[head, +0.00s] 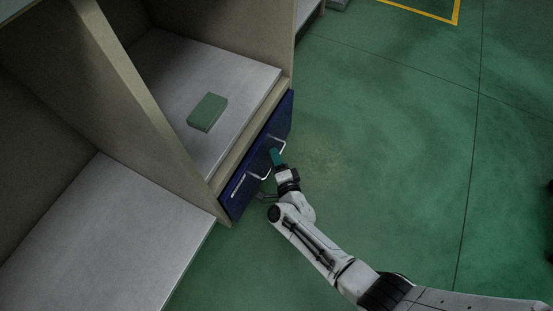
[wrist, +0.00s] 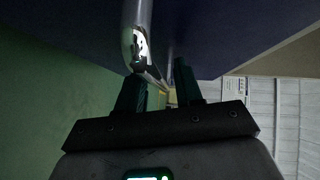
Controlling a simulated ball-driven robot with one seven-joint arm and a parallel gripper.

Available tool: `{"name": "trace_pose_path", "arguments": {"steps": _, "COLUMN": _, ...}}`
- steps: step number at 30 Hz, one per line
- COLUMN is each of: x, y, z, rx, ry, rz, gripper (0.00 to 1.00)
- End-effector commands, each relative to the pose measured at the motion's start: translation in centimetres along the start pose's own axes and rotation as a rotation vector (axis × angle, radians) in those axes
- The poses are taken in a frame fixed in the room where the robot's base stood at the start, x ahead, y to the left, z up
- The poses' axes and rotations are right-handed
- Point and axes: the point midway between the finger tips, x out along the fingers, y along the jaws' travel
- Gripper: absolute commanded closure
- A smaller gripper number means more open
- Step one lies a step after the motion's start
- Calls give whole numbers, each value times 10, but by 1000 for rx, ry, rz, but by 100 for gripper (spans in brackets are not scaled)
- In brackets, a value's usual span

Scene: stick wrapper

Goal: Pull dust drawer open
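The dust drawer's dark blue front (head: 240,187) sits low in the beige cabinet, below a shelf, and looks shut or nearly so. A silver bar handle (head: 267,174) stands out from it. My gripper (head: 277,157) is at the handle, its teal fingers pointing at the drawer front. In the wrist view my gripper (wrist: 158,84) has its two dark fingers apart. The chrome handle (wrist: 137,38) comes down from the top and bends at the left fingertip, and its far stretch runs back into the gap between the fingers. I cannot tell whether a finger touches it.
A green box (head: 207,111) lies on the grey shelf (head: 240,85) above the drawer. Another grey shelf (head: 95,235) lies at lower left, past a beige divider (head: 130,90). The green floor (head: 400,160) in front of the drawer and to the right is clear.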

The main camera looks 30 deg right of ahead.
Motion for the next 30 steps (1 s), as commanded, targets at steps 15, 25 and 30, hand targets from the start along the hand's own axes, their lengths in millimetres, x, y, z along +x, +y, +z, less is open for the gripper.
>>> {"name": "trace_pose_path", "arguments": {"steps": 15, "x": 0, "y": 0, "z": 0, "rx": 0, "ry": -1, "rz": 0, "gripper": 100}}
{"name": "trace_pose_path", "arguments": {"steps": 25, "x": -1, "y": 1, "z": 0, "rx": 0, "ry": -1, "rz": 1, "gripper": 100}}
{"name": "trace_pose_path", "arguments": {"steps": 30, "x": -4, "y": 1, "z": 2, "rx": -1, "ry": -2, "rz": 2, "gripper": 100}}
